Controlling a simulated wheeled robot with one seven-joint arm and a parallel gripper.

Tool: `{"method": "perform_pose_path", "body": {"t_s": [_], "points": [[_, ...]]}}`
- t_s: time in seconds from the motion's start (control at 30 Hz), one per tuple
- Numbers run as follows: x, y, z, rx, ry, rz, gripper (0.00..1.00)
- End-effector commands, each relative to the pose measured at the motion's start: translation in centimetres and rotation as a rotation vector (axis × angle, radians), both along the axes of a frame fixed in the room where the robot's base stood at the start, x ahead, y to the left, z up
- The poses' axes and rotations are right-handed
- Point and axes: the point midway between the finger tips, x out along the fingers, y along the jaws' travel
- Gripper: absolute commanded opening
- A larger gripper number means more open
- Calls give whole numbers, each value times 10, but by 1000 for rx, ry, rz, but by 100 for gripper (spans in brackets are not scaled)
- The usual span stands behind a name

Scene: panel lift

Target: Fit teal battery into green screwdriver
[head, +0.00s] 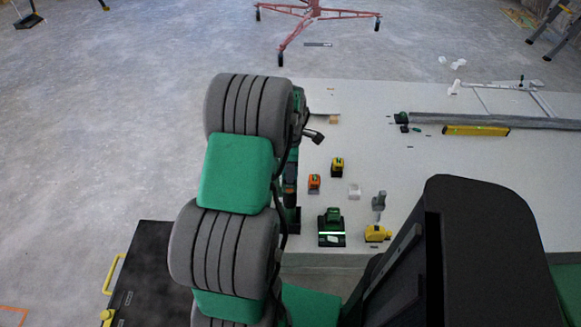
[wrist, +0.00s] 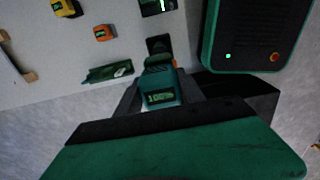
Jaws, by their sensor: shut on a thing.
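A teal battery (wrist: 161,92) with a pale printed label shows between the dark fingers of my gripper (wrist: 163,100) in the wrist view. My gripper is shut on it. A dark green tool with a pale patch, likely the green screwdriver (wrist: 108,72), lies just left of the battery on the pale surface. In the head view the tool's dark body (head: 290,180) is partly hidden by my arm. A black part (wrist: 157,45) lies just beyond the battery; I cannot tell whether it belongs to the screwdriver, or whether the battery touches it. My gripper is hidden in the head view.
A yellow level (head: 476,130) lies farther back. The surface between is clear.

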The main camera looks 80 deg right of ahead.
Motion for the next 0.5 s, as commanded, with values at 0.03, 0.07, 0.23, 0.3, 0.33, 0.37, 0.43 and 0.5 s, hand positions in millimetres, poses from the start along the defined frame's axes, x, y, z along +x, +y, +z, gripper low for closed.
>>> {"method": "perform_pose_path", "body": {"t_s": [0.03,0.07,0.23,0.3,0.33,0.37,0.43,0.5], "points": [[0,-1,-1,-2,0,0,0],[0,-1,-1,-2,0,0,0],[0,-1,-1,-2,0,0,0],[0,-1,-1,-2,0,0,0],[0,-1,-1,-2,0,0,0],[0,-1,-2,-2,0,0,0],[0,-1,-4,-2,0,0,0],[0,-1,-6,-2,0,0,0]]}}
